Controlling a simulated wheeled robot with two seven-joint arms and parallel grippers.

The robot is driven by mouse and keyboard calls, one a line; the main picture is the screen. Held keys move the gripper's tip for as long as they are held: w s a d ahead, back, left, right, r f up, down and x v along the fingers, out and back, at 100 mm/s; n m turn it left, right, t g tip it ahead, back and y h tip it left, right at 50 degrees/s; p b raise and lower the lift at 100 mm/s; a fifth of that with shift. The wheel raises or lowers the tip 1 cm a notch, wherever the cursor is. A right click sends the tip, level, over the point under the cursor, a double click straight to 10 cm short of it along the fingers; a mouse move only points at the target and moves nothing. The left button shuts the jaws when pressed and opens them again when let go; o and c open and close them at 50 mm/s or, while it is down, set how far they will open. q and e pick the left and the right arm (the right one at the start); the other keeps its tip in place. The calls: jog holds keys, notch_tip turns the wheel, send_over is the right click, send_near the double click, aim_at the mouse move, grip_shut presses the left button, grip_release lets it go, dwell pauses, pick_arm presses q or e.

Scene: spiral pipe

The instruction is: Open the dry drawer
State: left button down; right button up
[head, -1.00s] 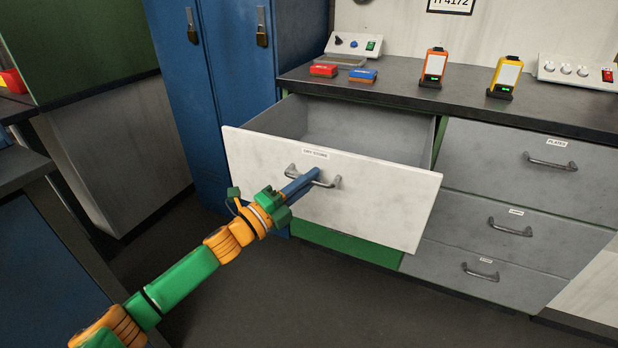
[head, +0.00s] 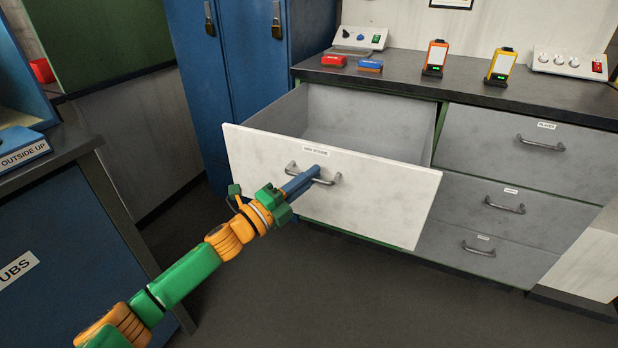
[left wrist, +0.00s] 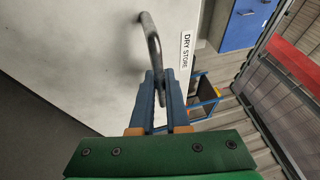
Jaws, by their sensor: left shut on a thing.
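The dry drawer (head: 390,210) has a pale front with a label reading "DRY STORE" (left wrist: 185,52). It stands well out from the counter, and its grey inside (head: 360,125) shows empty where visible. Its metal bar handle (head: 328,182) is in the middle of the front; the handle also shows in the left wrist view (left wrist: 151,40). My left gripper (head: 305,180) is shut on the handle, its blue fingers (left wrist: 160,95) on either side of the bar. My right gripper is not in view.
Closed grey drawers (head: 510,145) stand to the right. The dark counter top (head: 400,82) carries a red box, a blue box, two upright devices and control panels. Blue lockers (head: 235,70) stand left of the drawer. A blue cabinet (head: 70,250) is at the left edge. Floor in front is clear.

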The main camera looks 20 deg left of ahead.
pick_arm(q)
jog(key=c, duration=0.9)
grip_release()
jog(key=v, duration=0.7)
jog(key=shift+a+f, duration=0.1)
